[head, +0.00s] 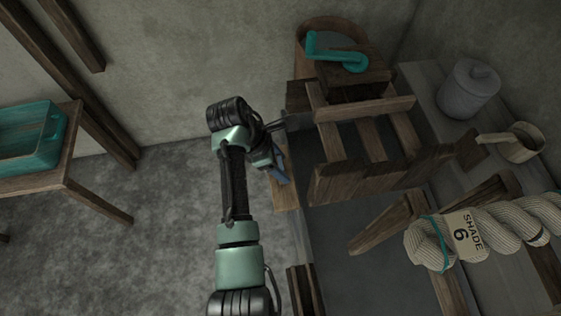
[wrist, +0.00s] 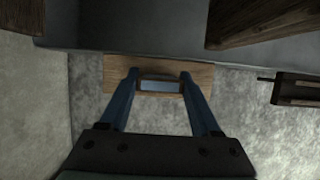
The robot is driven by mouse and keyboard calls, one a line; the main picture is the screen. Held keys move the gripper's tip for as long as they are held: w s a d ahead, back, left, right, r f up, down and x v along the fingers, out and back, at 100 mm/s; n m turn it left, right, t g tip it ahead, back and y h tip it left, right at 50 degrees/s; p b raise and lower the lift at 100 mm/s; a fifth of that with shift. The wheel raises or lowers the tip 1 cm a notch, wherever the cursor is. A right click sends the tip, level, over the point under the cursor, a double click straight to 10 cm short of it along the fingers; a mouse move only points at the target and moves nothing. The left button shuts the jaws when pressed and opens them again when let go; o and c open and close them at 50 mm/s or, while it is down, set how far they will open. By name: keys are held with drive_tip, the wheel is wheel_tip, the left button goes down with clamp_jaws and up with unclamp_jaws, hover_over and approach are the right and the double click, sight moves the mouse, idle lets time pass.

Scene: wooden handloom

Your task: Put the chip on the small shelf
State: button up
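In the wrist view, the chip (wrist: 160,86) is a small block with a brown upper part and a pale blue-grey face. It fills the gap between the blue fingertips of my gripper (wrist: 160,80), which is shut on it. Behind the chip is the small wooden shelf (wrist: 114,80), a plain light-brown board. I cannot tell whether the chip touches it. In the head view, the small shelf (head: 286,192) sticks out at the left side of the loom, and my gripper (head: 281,176) is over it, its fingers partly hidden by my arm. The chip is not clear there.
The wooden loom frame (head: 380,170) stands right of my gripper. A teal crank (head: 340,55) is above it, and a twisted skein (head: 500,235) labelled "SHADE 6" lies at lower right. A grey jar (head: 468,92) stands behind. A teal tray (head: 30,140) sits on the left table.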

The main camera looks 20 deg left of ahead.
drive_tip(key=o, duration=0.4)
drive_tip(key=shift+o, duration=0.2)
drive_tip(key=p+v, duration=0.3)
drive_tip(key=v, duration=0.9)
drive_tip(key=shift+r, duration=0.1)
